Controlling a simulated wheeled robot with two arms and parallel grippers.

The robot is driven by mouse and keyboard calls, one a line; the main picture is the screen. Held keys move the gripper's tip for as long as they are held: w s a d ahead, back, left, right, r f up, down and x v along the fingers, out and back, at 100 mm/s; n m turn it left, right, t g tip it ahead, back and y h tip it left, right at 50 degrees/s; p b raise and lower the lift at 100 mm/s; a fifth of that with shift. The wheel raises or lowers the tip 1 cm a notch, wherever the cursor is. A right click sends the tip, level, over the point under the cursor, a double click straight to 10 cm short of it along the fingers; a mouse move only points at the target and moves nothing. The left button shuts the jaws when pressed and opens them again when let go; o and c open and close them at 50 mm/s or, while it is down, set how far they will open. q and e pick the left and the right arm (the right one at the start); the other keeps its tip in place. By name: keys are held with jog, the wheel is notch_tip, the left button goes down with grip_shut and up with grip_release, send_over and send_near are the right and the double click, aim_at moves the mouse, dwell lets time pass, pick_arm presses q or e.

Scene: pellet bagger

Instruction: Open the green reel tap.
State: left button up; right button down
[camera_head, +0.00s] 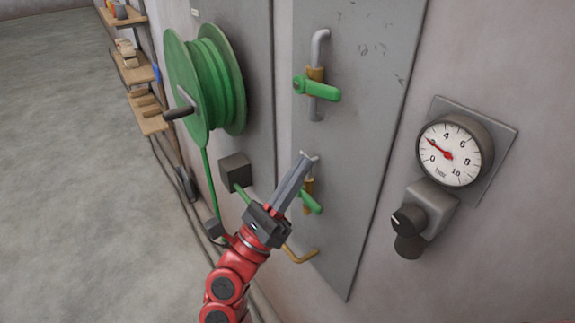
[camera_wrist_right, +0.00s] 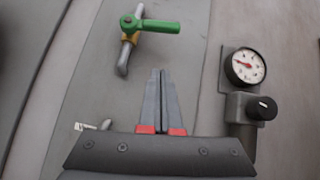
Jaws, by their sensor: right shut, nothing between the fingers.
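Two taps with green lever handles are on the grey wall panel. The upper tap (camera_head: 318,92) has its lever pointing right, across its pipe; it also shows in the right wrist view (camera_wrist_right: 152,26). The lower tap (camera_head: 311,202) is partly hidden behind my right gripper, its lever slanting down to the right. A green hose reel (camera_head: 212,80) hangs to the left. My right gripper (camera_head: 306,160) is shut and empty, its fingers in front of the lower tap's pipe; contact cannot be told. In the right wrist view its fingertips (camera_wrist_right: 161,72) are below the upper tap. My left gripper is not in view.
A round pressure gauge (camera_head: 453,151) with a black knob (camera_head: 407,220) below it is on the wall to the right. A grey box (camera_head: 235,170) sits left of the lower tap. Wooden shelves (camera_head: 138,70) stand at the far left, with open floor beside them.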

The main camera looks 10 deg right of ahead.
aim_at(316, 89)
jog(key=w+d+r+p, duration=0.1)
jog(key=r, duration=0.1)
jog(key=d+r+p, duration=0.1)
jog(key=r+p, duration=0.1)
jog(key=r, duration=0.1)
jog(key=w+d+r+p, duration=0.1)
jog(key=r+p, duration=0.1)
jog(key=r, duration=0.1)
jog(key=shift+w+d, duration=0.15)
jog(key=shift+w, duration=0.2)
jog(key=shift+w, duration=0.1)
